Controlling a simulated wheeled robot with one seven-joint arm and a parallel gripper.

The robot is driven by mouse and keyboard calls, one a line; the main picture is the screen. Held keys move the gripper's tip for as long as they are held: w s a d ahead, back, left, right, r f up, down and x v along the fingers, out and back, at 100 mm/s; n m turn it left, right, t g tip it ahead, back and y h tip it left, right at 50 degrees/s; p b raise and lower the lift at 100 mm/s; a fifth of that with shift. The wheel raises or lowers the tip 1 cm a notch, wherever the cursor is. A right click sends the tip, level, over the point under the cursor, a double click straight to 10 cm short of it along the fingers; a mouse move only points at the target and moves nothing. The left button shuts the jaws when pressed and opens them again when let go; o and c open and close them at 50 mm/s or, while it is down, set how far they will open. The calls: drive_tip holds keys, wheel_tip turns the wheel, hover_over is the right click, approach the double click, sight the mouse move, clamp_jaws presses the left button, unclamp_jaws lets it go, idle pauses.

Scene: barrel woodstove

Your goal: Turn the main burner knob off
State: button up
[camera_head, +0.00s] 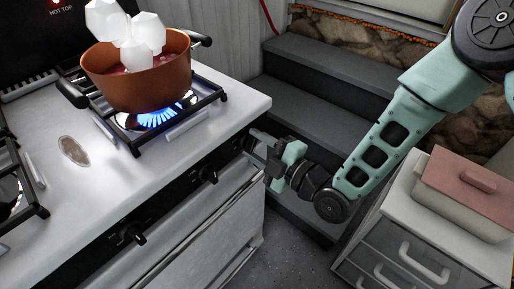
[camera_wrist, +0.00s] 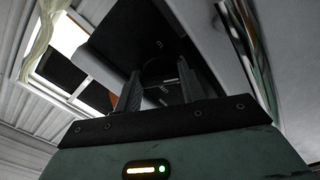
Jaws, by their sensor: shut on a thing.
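The white stove (camera_head: 60,215) fills the left of the head view. Its lit burner (camera_head: 156,117) burns with a blue flame under a copper pot (camera_head: 137,80). My gripper (camera_head: 254,146) is at the right end of the stove's dark front panel, shut on a knob there. The knob is mostly hidden by my fingers in the head view. In the wrist view, a dark round knob (camera_wrist: 162,72) shows between my two fingers (camera_wrist: 160,90). Two other black knobs, a middle one (camera_head: 208,174) and a left one (camera_head: 132,233), are on the same panel, apart from my gripper.
White blocky puffs (camera_head: 127,32) rise from the pot. Dark steps (camera_head: 320,75) stand behind my arm. A drawer cabinet (camera_head: 412,250) with a pink-lidded box (camera_head: 465,193) is at right. An oven handle (camera_head: 200,235) runs below the knobs. Floor between stove and cabinet is clear.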

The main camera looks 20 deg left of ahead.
drive_tip(key=m+b, duration=0.1)
drive_tip(key=m, duration=0.2)
drive_tip(key=shift+f+m+b, duration=0.15)
drive_tip(key=shift+m+b, duration=0.15)
drive_tip(key=shift+b, duration=0.1)
drive_tip(key=m+b, duration=0.1)
drive_tip(key=m, duration=0.2)
drive_tip(key=shift+m, duration=0.3)
drive_tip(key=m+b, duration=0.1)
drive_tip(key=m, duration=0.2)
drive_tip(key=shift+m, duration=0.4)
drive_tip(key=m+b, duration=0.1)
drive_tip(key=m, duration=1)
drive_tip(key=shift+m, duration=0.4)
drive_tip(key=m, duration=0.3)
drive_tip(key=shift+m, duration=2.5)
